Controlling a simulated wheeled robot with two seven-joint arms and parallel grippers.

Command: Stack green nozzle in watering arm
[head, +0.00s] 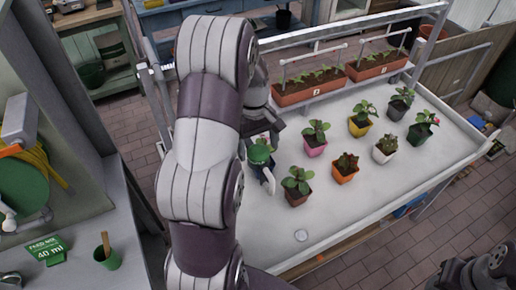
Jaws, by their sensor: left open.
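My left arm hides much of this area. Thin white pipes stand over the two long planters (310,88) at the back; I cannot tell which part is the watering arm. My right gripper is not clearly seen; only a dark arm part shows at the lower right.
Several small potted plants, such as an orange pot (345,170), stand on the white table (390,185), right of my gripper. Metal rails edge the table. The table's near right part is clear.

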